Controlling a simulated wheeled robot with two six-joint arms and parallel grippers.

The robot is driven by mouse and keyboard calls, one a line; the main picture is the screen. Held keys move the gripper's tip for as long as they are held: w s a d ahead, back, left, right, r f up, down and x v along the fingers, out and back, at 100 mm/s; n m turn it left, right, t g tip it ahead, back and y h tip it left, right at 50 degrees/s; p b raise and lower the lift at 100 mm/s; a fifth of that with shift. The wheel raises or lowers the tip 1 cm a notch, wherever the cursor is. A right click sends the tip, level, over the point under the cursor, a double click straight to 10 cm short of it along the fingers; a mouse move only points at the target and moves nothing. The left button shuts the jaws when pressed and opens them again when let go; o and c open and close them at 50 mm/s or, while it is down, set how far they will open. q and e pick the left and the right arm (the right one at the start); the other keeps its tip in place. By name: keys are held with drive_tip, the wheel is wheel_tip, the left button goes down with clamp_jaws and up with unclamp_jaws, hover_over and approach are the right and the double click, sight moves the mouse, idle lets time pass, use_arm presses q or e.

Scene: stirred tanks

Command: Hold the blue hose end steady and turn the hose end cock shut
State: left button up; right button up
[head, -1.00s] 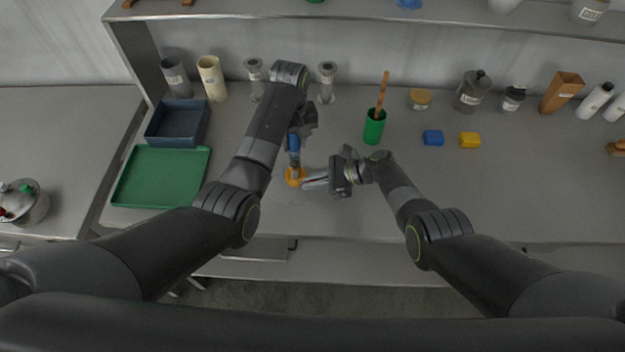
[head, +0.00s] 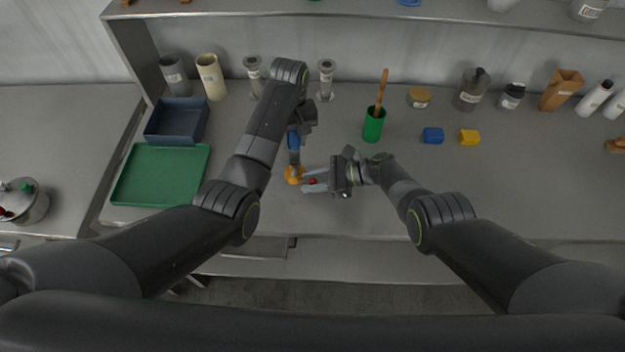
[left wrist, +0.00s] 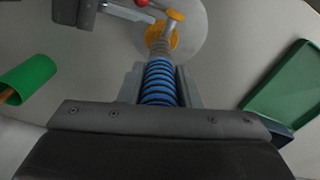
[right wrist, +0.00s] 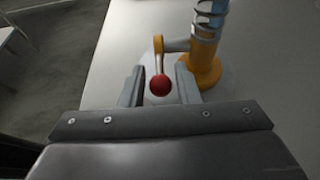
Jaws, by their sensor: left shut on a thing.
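The blue ribbed hose end (left wrist: 160,82) is held between the fingers of my left gripper (left wrist: 160,90), which is shut on it; it also shows in the head view (head: 294,142). Below it is the orange hose end cock (head: 293,174), standing on a pale round base (left wrist: 196,38). The cock's lever, ending in a red knob (right wrist: 161,86), sticks out sideways towards my right gripper. My right gripper (right wrist: 159,88) is open, one finger on each side of the knob, with gaps visible. In the head view the red knob (head: 312,182) shows between its fingers.
A green cup with a wooden-handled tool (head: 373,126) stands right of the arms. A blue block (head: 433,135) and a yellow block (head: 469,137) lie further right. A green tray (head: 160,176) and a dark blue bin (head: 177,121) are at the left. The bench's front right is clear.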

drive_tip(key=shift+d, duration=0.15)
drive_tip(key=v, duration=1.1)
drive_tip(key=shift+d+r, duration=0.15)
drive_tip(key=shift+d, duration=0.25)
idle(0.5)
use_arm(q)
drive_tip(key=o, duration=1.1)
